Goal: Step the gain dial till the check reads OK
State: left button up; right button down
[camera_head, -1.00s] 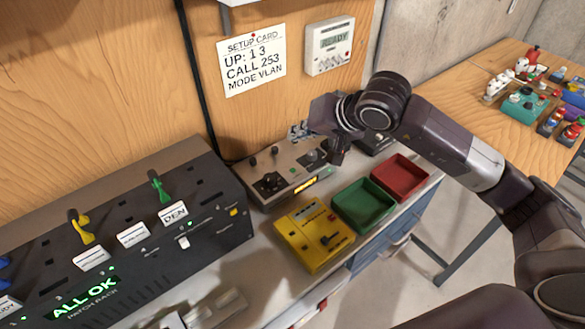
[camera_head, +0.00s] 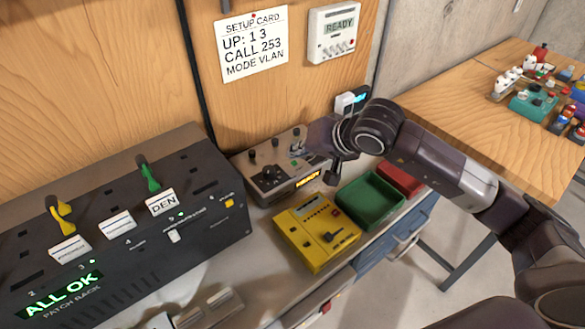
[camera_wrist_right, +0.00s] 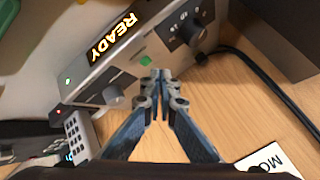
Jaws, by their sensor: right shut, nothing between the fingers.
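A grey box (camera_head: 253,183) with black knobs stands at the back of the bench. Its amber display (camera_head: 308,179) reads READY in the right wrist view (camera_wrist_right: 112,38). A black dial with marks around it (camera_wrist_right: 190,28), a green button (camera_wrist_right: 146,60) and a grey knob (camera_wrist_right: 113,97) are on its face. I cannot read which one is the gain dial. My right gripper (camera_head: 333,175) is at the box's right end. Its fingertips (camera_wrist_right: 160,75) are shut, empty, and near the green button; contact cannot be told. My left gripper is not in view.
A black patch rack (camera_head: 215,235) reading ALL OK stands left. A yellow box (camera_head: 300,255), green tray (camera_head: 368,200) and partly hidden red tray (camera_head: 400,180) lie in front and right. A setup card (camera_head: 252,45) and wall unit reading READY (camera_head: 333,30) hang behind.

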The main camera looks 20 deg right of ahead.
jog(key=shift+d+f, duration=0.1)
jog(key=shift+d, duration=0.05)
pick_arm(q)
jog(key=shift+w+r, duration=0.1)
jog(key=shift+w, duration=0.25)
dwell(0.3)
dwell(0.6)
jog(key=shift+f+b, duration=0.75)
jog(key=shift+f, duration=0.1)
pick_arm(e)
jog(key=shift+f, duration=0.4)
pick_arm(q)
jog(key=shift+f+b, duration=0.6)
pick_arm(e)
jog(key=shift+f, duration=0.4)
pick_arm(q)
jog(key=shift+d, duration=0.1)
pick_arm(e)
jog(key=shift+r, duration=0.1)
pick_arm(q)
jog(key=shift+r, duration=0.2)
pick_arm(e)
jog(key=shift+r, duration=0.7)
